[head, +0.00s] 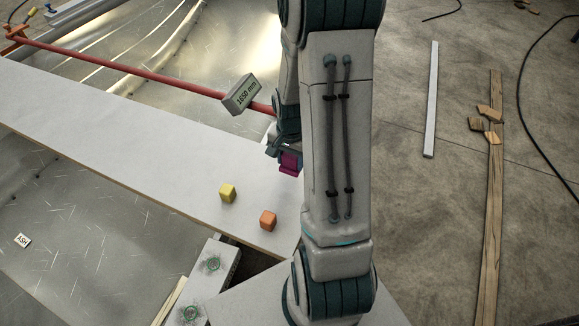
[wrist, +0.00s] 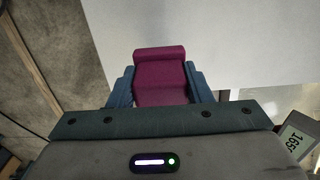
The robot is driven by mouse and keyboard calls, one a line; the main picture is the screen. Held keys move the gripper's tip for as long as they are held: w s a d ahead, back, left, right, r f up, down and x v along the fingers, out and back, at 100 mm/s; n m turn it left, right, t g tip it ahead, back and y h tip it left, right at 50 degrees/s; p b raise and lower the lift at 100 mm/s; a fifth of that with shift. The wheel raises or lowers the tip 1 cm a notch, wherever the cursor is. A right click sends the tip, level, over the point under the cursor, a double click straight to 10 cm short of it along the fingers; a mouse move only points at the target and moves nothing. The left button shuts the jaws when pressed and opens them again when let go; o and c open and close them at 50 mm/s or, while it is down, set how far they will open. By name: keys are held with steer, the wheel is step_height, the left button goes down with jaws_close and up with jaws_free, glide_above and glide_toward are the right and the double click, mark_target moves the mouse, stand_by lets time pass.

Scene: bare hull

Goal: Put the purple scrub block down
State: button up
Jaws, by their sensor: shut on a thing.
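The purple scrub block (head: 290,162) is a dark magenta block at the end of my arm in the head view, partly covered by the gripper and arm. My gripper (head: 279,151) is shut on it. In the wrist view the purple scrub block (wrist: 160,75) sits between the two blue fingers of my gripper (wrist: 160,88). A pale board (head: 130,140) lies below and beyond the block. I cannot tell whether the block touches the board.
A yellow block (head: 227,193) and an orange block (head: 268,220) stand on the board. A red bar (head: 140,70) with a "1650 mm" tag (head: 241,95) runs behind it. Bare board lies left of the yellow block. A wooden plank (head: 492,190) lies on the floor at right.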

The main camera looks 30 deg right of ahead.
mark_target(289, 168)
steer(key=shift+w+a+f, duration=0.1)
steer(key=shift+f, duration=1.95)
steer(key=shift+f, duration=0.15)
steer(key=o, duration=1.3)
